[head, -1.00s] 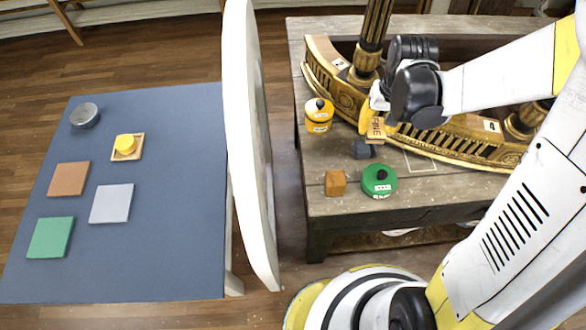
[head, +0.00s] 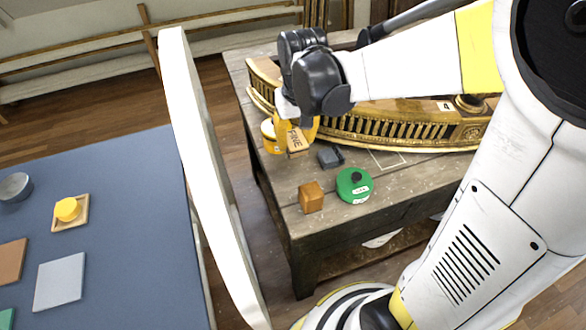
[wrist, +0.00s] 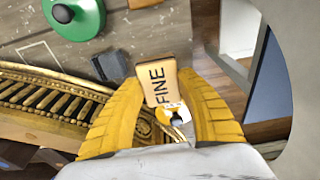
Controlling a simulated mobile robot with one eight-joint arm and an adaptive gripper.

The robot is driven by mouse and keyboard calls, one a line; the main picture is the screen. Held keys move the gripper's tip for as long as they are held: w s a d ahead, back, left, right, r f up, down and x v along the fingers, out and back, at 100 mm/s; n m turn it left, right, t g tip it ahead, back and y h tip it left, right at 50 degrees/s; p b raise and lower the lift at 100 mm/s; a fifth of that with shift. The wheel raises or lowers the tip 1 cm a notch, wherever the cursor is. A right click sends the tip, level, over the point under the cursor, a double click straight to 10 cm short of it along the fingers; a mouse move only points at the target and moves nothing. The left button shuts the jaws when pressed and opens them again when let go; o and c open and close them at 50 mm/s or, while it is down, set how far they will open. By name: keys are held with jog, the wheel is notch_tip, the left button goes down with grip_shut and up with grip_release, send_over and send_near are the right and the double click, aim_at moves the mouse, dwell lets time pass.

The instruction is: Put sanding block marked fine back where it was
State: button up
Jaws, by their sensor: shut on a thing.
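The sanding block (head: 296,139), tan and marked FINE, is held in my gripper (head: 299,132) near the left end of the wooden bench (head: 270,213). In the wrist view the block (wrist: 158,84) sits between the two yellow fingers of my gripper (wrist: 160,90), with FINE facing the camera. The fingers are shut on it. I cannot tell its exact height above the bench. A pale outlined rectangle (head: 388,150) is drawn on the bench, right of a dark grey block (head: 329,157). Part of this outline also shows in the wrist view (wrist: 38,44).
A yellow tin (head: 269,137) stands close beside the held block. A green round tin (head: 354,187) and an orange-brown block (head: 311,198) are nearer the front. The gilt curved console piece (head: 400,134) lies behind. A white upright panel (head: 208,185) separates the blue table (head: 125,215).

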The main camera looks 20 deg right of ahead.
aim_at(294, 170)
notch_tip(294, 170, down, 10)
jog(key=b, duration=0.4)
jog(key=shift+r, duration=0.25)
jog(key=shift+f, duration=0.15)
jog(key=o, duration=1.3)
